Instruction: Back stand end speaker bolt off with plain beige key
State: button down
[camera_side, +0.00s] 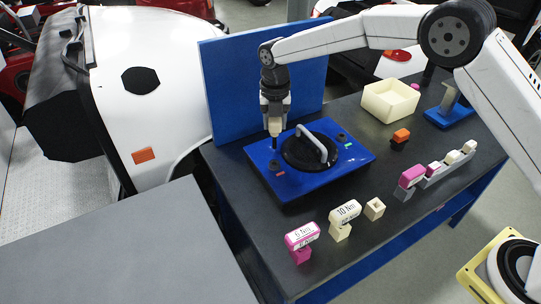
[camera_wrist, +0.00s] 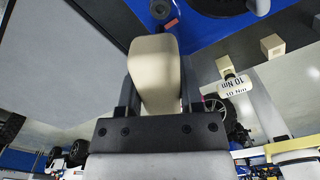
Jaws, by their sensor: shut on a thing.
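My gripper (camera_side: 275,110) is shut on a plain beige key (camera_side: 275,126) and holds it upright over the left end of the blue plate (camera_side: 325,187). The key's dark shaft points down at the bolt spot beside the red mark (camera_side: 280,173); I cannot tell whether it touches. The black round speaker (camera_side: 298,155) with a grey handle sits in the plate. Another dark bolt (camera_side: 340,137) shows near the green mark. In the wrist view the beige key (camera_wrist: 155,75) fills the jaws, with a dark round bolt (camera_wrist: 160,8) beyond it.
A blue upright panel (camera_side: 225,80) stands behind the plate. A pink 6 Nm key (camera_side: 302,235), a beige 10 Nm key (camera_side: 345,212) and a beige socket block (camera_side: 374,208) stand in front.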

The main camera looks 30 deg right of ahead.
jog(key=shift+r+m, duration=0.1)
jog(key=shift+m, duration=0.2)
jog(key=m, duration=0.5)
dwell(0.4)
jog(key=shift+m, duration=0.3)
jog(key=shift+m, duration=2.9)
